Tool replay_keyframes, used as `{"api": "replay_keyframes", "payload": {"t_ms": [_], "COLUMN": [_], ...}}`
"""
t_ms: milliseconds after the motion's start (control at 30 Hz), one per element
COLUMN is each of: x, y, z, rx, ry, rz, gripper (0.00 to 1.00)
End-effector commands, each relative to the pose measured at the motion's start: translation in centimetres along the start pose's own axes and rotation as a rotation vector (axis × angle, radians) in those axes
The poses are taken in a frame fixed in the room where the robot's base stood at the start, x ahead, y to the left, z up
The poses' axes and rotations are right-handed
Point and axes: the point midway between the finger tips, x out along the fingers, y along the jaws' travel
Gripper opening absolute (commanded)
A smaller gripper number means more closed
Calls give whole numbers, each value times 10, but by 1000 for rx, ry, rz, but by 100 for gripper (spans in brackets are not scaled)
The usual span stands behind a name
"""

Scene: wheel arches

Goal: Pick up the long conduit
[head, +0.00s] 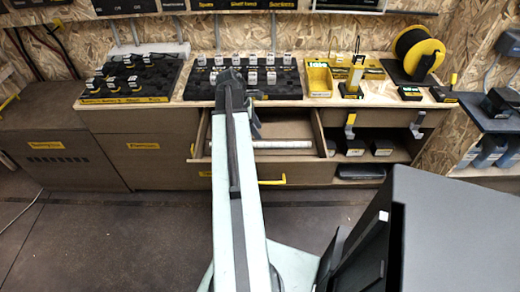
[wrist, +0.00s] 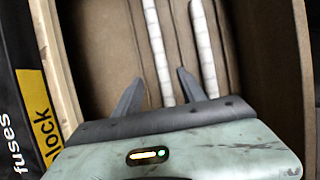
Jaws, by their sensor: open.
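In the wrist view two pale ribbed conduits lie side by side in an open drawer (wrist: 105,50): a left one (wrist: 157,50) and a right one (wrist: 204,50). The left conduit appears between the fingers; the right one passes outside the right finger. In the head view one white conduit (head: 282,144) shows in the drawer (head: 272,160); my arm hides the drawer's left part.
The drawer's walls stand close around my gripper. A worktop above holds a black rack (head: 275,82), a yellow bin (head: 319,78) and a cable reel (head: 417,52). Shelves with dark boxes (head: 352,148) are right of the drawer. The floor (head: 120,240) in front is clear.

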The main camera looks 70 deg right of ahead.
Motion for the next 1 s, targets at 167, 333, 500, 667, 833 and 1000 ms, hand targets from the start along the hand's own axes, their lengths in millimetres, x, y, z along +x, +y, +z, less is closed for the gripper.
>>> {"api": "replay_keyframes", "payload": {"t_ms": [167,333,500,667,833,1000], "x": [25,26,49,75,76,75], "y": [0,-1,-2,-3,-3,-3], "z": [-3,-2,-7,-9,-6,-6], "rx": [2,1,1,1,0,0], "ry": [1,1,1,1,1,1], "rz": [0,1,1,1,2,2], "gripper": [48,48,48,48,48,29]}}
